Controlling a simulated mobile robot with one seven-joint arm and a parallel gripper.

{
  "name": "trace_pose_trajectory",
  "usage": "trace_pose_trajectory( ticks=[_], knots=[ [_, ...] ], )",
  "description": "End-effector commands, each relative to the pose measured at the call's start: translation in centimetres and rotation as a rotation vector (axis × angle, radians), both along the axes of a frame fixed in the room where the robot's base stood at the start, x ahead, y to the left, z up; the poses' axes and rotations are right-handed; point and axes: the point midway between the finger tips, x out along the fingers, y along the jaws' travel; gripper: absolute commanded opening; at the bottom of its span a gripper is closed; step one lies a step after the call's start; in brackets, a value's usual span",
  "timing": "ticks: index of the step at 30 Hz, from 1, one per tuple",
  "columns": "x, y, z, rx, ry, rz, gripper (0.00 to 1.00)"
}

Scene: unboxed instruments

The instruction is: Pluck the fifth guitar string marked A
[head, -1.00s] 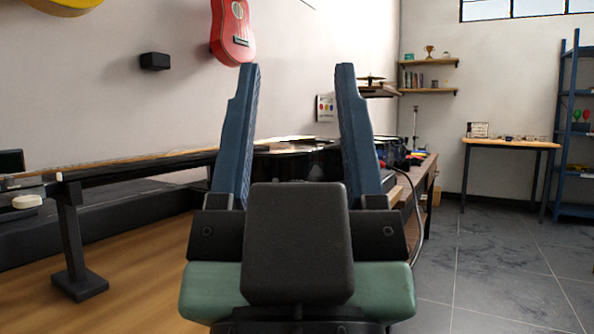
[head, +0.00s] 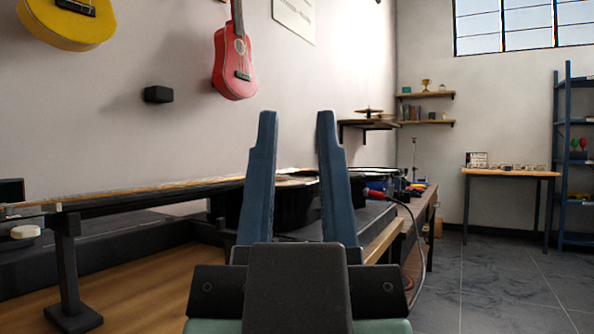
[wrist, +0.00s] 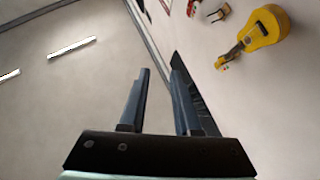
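A guitar lies nearly edge-on in the head view, its long neck (head: 140,191) running from the left toward a dark body (head: 228,206) near the middle. Its separate strings and any A mark are too small to tell from this angle. My gripper (head: 297,115) stands upright in front of the body, hiding part of it. Its two blue fingers are apart with nothing between them. In the wrist view my gripper (wrist: 159,64) is also open and empty.
A black stand (head: 68,270) props the neck above a wooden bench top (head: 140,275). A yellow guitar (head: 66,25) and a red ukulele (head: 234,65) hang on the wall. A cable (head: 415,245) hangs at the bench's right side. Open floor (head: 500,290) lies at right.

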Motion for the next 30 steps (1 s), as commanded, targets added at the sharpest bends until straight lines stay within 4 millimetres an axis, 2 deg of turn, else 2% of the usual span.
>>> trace_pose_trajectory(
  ticks=[1, 4, 5, 30],
  knots=[
    [0.01, 0.00, -0.01, 0.000, 0.000, 0.000, 0.20],
    [0.01, 0.00, -0.01, 0.000, 0.000, 0.000, 0.02],
    [0.01, 0.00, -0.01, 0.000, 0.000, 0.000, 0.00],
    [0.01, 0.00, -0.01, 0.000, 0.000, 0.000, 0.00]
  ],
)
